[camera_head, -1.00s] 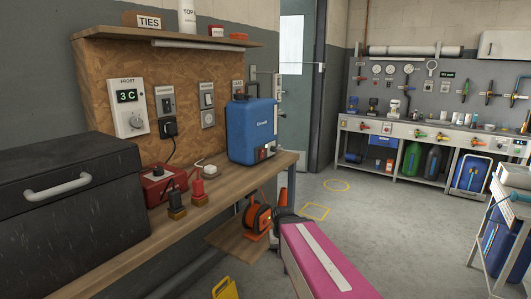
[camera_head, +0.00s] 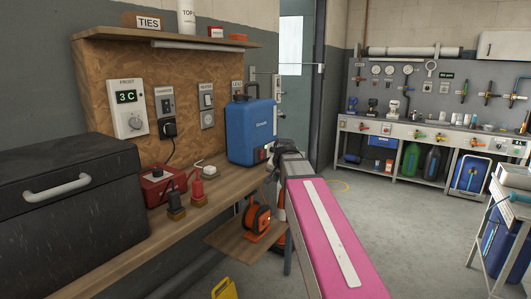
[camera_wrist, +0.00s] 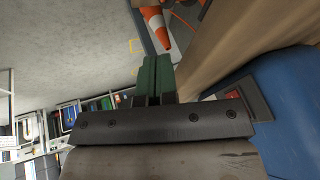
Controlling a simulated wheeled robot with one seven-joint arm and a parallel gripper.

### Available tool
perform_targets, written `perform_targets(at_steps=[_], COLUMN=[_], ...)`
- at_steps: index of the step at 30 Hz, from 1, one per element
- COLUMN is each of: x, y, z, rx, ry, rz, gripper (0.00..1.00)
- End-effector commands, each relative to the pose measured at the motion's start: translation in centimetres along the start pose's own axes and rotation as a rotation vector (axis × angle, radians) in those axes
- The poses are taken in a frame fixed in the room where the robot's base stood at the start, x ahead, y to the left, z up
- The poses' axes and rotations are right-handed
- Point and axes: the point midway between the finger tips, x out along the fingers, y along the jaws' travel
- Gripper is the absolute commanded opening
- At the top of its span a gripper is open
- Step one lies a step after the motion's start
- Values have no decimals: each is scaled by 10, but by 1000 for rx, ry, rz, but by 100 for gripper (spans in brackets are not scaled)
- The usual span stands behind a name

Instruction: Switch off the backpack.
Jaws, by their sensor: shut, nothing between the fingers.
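The blue backpack (camera_head: 250,132) stands upright on the wooden bench near its right end. A dark panel with a small red switch (camera_head: 268,150) is low on its right side. In the wrist view the backpack (camera_wrist: 292,105) fills the right side, and the red switch (camera_wrist: 232,97) shows just right of my gripper's mount. My gripper (camera_wrist: 158,62) is shut and empty, its green fingers together, beside the backpack and apart from the switch. In the head view my gripper is mostly hidden by my pink arm. I cannot tell the switch's position.
An orange reel (camera_head: 257,218) sits on a low shelf. A traffic cone (camera_wrist: 158,28) stands below. Open floor (camera_head: 400,220) lies right.

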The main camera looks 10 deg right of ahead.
Motion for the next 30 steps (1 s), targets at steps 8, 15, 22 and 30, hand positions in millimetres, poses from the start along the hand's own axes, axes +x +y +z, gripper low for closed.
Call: perform_targets(at_steps=[8, 15, 22, 30], x=[-63, -102, -113, -112], y=[-29, -43, -47, -46], z=[-57, -84, -91, -91], rx=[100, 158, 174, 174], ry=[92, 140, 152, 152], rz=[-66, -106, -118, -118], gripper=[0, 0, 0, 0])
